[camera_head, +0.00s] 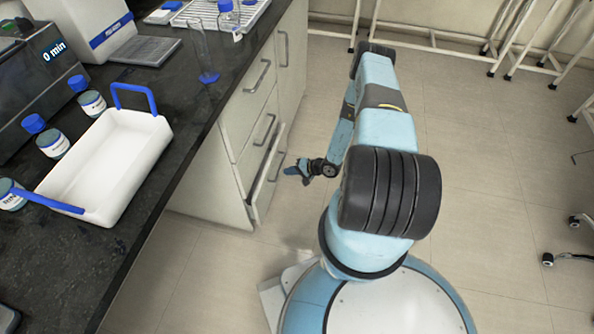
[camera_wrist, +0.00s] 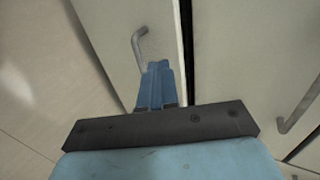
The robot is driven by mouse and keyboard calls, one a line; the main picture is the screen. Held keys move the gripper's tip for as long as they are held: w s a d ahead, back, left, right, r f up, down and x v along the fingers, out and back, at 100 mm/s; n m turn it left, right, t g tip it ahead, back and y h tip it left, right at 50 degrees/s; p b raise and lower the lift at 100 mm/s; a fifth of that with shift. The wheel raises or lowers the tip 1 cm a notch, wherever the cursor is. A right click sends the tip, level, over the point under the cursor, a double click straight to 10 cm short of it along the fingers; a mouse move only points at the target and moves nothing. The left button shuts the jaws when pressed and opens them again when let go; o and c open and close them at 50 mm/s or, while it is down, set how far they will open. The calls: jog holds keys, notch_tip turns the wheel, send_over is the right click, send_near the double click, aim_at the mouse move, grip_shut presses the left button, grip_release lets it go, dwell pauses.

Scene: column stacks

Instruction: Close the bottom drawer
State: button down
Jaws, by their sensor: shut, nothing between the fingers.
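The bottom drawer (camera_head: 262,203) of the grey-white cabinet stands partly out, with a dark opening along its top edge. Its front panel shows in the wrist view (camera_wrist: 108,40) with a metal handle (camera_wrist: 139,46) and a dark gap along its right side. My gripper (camera_head: 296,171) is beside the drawer front, at the handle's height. In the wrist view its blue fingers (camera_wrist: 157,78) are together and empty, close to the handle and overlapping it in the picture. I cannot tell whether they touch the handle or the panel.
The drawers above (camera_head: 250,128) look shut, and their handles stick out. The dark worktop (camera_head: 190,125) over the cabinet holds a white tray (camera_head: 150,122) with blue handles, several bottles and lab devices. The tiled floor (camera_head: 480,160) to the right is mostly clear, with metal-legged furniture behind.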

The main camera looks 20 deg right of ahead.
aim_at(268, 171)
jog(key=x, duration=0.4)
jog(key=r+x, duration=0.1)
jog(key=x, duration=0.1)
jog(key=shift+w+a, duration=0.3)
jog(key=shift+a, duration=0.1)
jog(key=shift+w+a, duration=0.4)
jog(key=shift+a, duration=0.1)
jog(key=shift+w, duration=0.1)
